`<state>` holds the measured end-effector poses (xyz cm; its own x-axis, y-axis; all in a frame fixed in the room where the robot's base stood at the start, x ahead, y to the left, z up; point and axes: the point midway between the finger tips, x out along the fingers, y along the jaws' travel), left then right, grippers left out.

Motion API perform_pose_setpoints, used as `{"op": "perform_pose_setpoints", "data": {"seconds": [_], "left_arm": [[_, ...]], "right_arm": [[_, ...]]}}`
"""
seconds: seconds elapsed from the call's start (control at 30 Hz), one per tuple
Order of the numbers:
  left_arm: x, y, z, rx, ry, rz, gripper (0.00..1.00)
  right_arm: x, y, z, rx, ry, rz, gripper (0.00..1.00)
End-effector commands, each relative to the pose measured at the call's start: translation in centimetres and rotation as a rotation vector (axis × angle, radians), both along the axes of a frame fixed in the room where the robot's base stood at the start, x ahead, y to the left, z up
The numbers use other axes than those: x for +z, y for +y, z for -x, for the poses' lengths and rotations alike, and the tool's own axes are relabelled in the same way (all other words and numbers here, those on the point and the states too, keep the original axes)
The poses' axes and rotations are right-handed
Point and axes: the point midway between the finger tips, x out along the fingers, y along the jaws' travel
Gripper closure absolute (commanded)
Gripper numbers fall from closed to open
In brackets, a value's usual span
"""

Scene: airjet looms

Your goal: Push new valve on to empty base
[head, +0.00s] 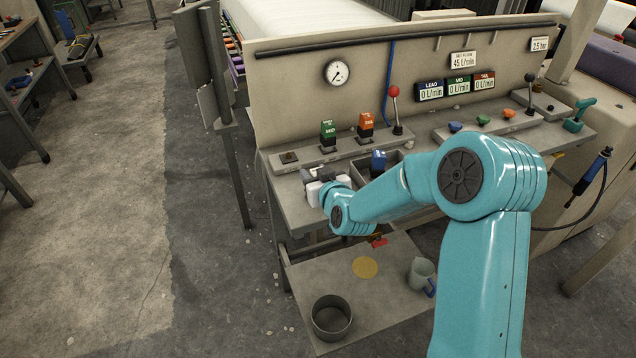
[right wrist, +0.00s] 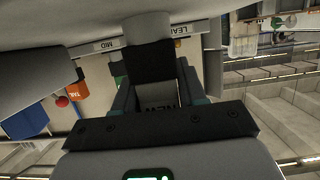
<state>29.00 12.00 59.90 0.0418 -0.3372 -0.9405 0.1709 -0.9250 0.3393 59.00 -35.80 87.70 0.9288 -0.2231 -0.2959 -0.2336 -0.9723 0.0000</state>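My right gripper (head: 323,181) is low over the left part of the bench. In the right wrist view its fingers (right wrist: 157,98) close on both sides of a grey block marked NEW, the new valve (right wrist: 159,99), with a black section (right wrist: 150,63) beyond it. In the head view the valve is mostly hidden by the gripper. The empty base (head: 289,157) is a dark square at the left end of the valve rail, left of and behind the gripper. The valve appears apart from it. My left gripper is out of view.
A green valve (head: 328,132) and an orange valve (head: 366,126) stand on the rail. A blue valve (head: 378,160) sits in a tray right of the gripper. A red-knobbed lever (head: 394,94) stands farther right. A pot (head: 331,317) and a jug (head: 421,271) are on the lower shelf.

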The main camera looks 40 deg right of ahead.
Motion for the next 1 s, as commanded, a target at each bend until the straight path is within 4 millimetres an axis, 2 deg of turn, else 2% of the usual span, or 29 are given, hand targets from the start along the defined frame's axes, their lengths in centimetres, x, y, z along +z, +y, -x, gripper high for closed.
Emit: {"op": "perform_pose_setpoints", "data": {"seconds": [0.27,0.47,0.57,0.73,0.9,1.0], "left_arm": [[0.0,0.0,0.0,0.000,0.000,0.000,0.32],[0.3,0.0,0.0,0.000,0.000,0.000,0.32],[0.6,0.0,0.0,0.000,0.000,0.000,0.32],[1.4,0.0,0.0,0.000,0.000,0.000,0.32],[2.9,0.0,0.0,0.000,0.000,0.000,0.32],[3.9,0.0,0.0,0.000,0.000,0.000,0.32]], "right_arm": [[0.3,0.0,0.0,0.000,-0.002,0.000,0.97],[2.3,-0.1,0.0,-0.001,-0.006,0.002,0.97],[4.5,0.0,0.0,-0.001,-0.009,0.002,0.97],[9.9,0.0,0.0,-0.001,-0.011,0.001,0.97],[15.2,0.0,0.0,-0.001,-0.008,-0.001,0.97],[17.5,0.0,0.0,-0.001,-0.006,0.000,0.97]]}}
